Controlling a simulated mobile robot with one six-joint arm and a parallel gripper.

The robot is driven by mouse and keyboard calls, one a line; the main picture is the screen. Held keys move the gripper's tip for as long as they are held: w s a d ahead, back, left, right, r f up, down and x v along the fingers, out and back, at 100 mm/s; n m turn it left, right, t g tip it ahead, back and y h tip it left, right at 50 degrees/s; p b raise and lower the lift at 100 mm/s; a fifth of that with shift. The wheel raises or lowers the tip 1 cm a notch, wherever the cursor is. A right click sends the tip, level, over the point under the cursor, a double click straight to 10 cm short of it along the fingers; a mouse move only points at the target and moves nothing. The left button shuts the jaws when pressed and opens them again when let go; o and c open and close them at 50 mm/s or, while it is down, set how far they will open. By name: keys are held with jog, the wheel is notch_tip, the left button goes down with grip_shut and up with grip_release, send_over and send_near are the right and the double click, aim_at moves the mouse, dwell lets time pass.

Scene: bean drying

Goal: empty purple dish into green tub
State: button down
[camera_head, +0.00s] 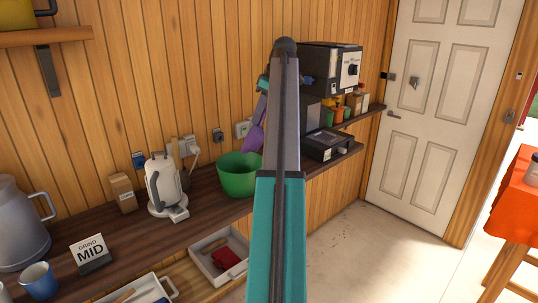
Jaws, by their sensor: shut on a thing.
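The green tub (238,176) stands upright on the dark wooden counter, right of the white kettle-like appliance. The purple dish (254,138) is above the tub's right part, steeply tilted, with its lower edge close to the tub's rim. My gripper (261,106) is shut on the purple dish, just left of my raised arm. My arm hides the right side of the dish and most of the gripper. I cannot see any contents in the tub or the dish.
A white appliance (164,187) and a "GRIND MID" sign (91,252) stand on the counter to the left. Below, an open drawer (219,257) holds a red item. A black machine (331,69) and a dark scale-like box (328,145) are at right.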

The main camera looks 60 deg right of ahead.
jog(key=shift+s+d+t, duration=0.1)
jog(key=shift+s+t, duration=0.5)
jog(key=shift+s, duration=0.3)
jog(key=shift+s+d+f+t+y+b, duration=0.15)
jog(key=shift+s+f+t+y+b, duration=0.15)
jog(key=shift+s+f+t+b, duration=1.15)
jog(key=shift+s+d+r, duration=0.1)
jog(key=shift+s+r, duration=0.05)
jog(key=shift+s, duration=0.25)
